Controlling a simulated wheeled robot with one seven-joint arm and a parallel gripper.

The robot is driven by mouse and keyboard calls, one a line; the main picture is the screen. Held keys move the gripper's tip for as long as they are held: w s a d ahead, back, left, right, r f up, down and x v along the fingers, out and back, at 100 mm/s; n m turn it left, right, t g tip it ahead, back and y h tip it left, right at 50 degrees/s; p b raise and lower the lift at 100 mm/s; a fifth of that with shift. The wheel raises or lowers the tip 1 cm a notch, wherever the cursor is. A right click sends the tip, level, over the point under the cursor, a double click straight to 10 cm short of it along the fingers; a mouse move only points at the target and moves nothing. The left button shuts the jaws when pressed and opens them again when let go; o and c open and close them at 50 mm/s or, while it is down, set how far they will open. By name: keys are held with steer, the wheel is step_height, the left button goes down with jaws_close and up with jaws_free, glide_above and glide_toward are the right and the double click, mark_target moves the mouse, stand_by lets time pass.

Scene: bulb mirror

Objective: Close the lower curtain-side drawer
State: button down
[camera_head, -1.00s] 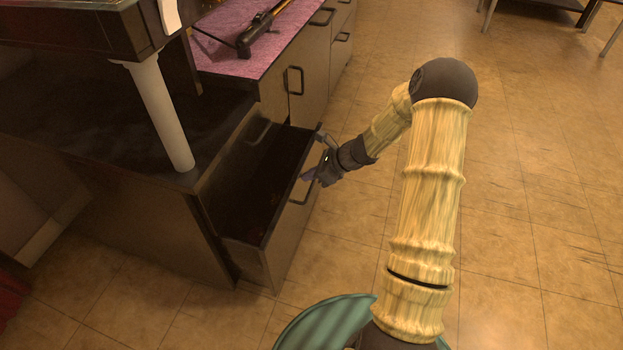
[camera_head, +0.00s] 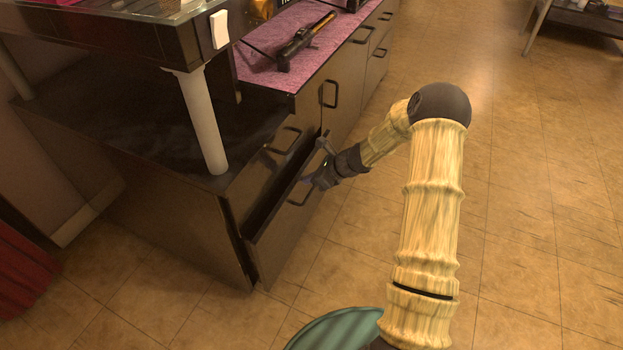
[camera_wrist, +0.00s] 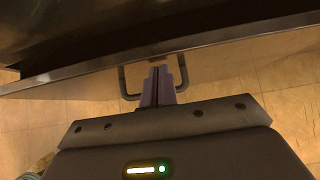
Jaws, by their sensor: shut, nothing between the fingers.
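The lower drawer (camera_head: 283,226) at the curtain end of the dark cabinet stands slightly open, with a narrow dark gap behind its front. Its handle (camera_head: 300,193) is on the front face. My gripper (camera_head: 308,181) is at the drawer front by the handle, its fingers shut and empty. In the wrist view the shut fingers (camera_wrist: 158,88) point at the drawer's front edge (camera_wrist: 200,40), between the two sides of the handle (camera_wrist: 125,82). I cannot tell whether the fingertips touch the front. The upper drawer (camera_head: 262,175) above looks shut.
A red curtain (camera_head: 22,275) hangs at the far left. A pink-topped counter (camera_head: 290,50) with a dark long tool (camera_head: 305,42) adjoins the cabinet. A white post (camera_head: 203,120) stands on the cabinet top. The tiled floor (camera_head: 540,220) to the right is clear.

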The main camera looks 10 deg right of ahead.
steer(key=shift+s+d, duration=0.1)
steer(key=shift+s+d, duration=0.1)
steer(key=shift+d, duration=0.15)
steer(key=s+d+f+p+v, duration=0.1)
steer(key=p+v, duration=0.4)
steer(key=v, duration=0.7)
steer(key=shift+d+f+p, duration=0.2)
steer(key=shift+f+p, duration=0.05)
steer(key=shift+p, duration=0.05)
steer(key=shift+s, duration=0.1)
steer(key=s+a+r+n+g+h+p, duration=0.1)
steer(key=s+a+r+n+h+p, duration=0.2)
steer(key=s+r+n, duration=0.8)
steer(key=s+a+r+n+g+h+p, duration=0.1)
steer(key=s+a+r+n+h+p, duration=0.2)
steer(key=s+r+n, duration=0.8)
steer(key=a+n+h, duration=0.1)
steer(key=n, duration=0.2)
steer(key=shift+s+g, duration=0.25)
steer(key=shift+g, duration=0.15)
